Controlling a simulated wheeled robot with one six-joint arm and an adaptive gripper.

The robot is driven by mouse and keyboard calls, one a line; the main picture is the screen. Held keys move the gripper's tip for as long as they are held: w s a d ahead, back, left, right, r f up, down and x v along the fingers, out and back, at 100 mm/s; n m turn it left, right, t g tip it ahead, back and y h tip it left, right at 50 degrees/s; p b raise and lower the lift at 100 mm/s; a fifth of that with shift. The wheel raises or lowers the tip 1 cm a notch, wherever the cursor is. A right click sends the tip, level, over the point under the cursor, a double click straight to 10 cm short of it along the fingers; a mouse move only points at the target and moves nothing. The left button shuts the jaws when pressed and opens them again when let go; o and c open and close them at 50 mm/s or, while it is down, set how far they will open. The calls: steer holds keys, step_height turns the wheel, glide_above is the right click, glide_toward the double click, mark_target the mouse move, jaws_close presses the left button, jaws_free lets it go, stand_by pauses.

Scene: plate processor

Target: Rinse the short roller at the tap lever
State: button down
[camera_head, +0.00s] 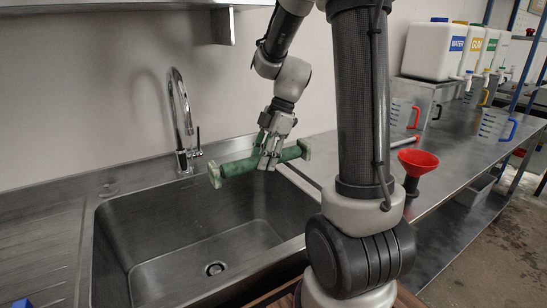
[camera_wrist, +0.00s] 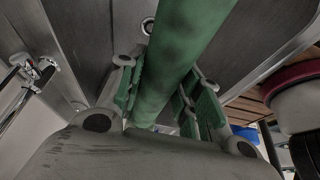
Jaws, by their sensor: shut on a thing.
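The short roller (camera_head: 238,167) is green with pale end caps. My gripper (camera_head: 268,157) is shut around it and holds it above the right part of the sink basin. In the wrist view the roller (camera_wrist: 180,50) runs between the green finger pads of my gripper (camera_wrist: 165,95), with darker patches on its surface. The tap (camera_head: 181,115) has a tall curved chrome spout at the back of the sink, left of the roller and apart from it. Its tap lever (camera_head: 197,145) is on the right side of the tap body. No water stream is visible.
The steel sink basin (camera_head: 150,220) is empty, with a drain (camera_head: 215,268). A red funnel (camera_head: 417,162), measuring jugs (camera_head: 493,125) and labelled containers (camera_head: 436,48) stand on the counter at right. A shelf (camera_head: 150,5) overhangs the wall at upper left.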

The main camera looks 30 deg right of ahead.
steer(key=w+a+f, duration=0.1)
steer(key=w+a, duration=0.5)
steer(key=shift+w+a+f, duration=0.15)
steer(key=shift+a+f, duration=0.05)
steer(key=shift+f, duration=0.2)
stand_by(0.7)
steer(key=shift+w+d, duration=0.4)
steer(key=shift+w, duration=0.05)
steer(key=shift+s+a, duration=0.15)
steer(key=shift+s+a, duration=0.3)
steer(key=shift+s+d, duration=2.8)
steer(key=shift+d, duration=0.1)
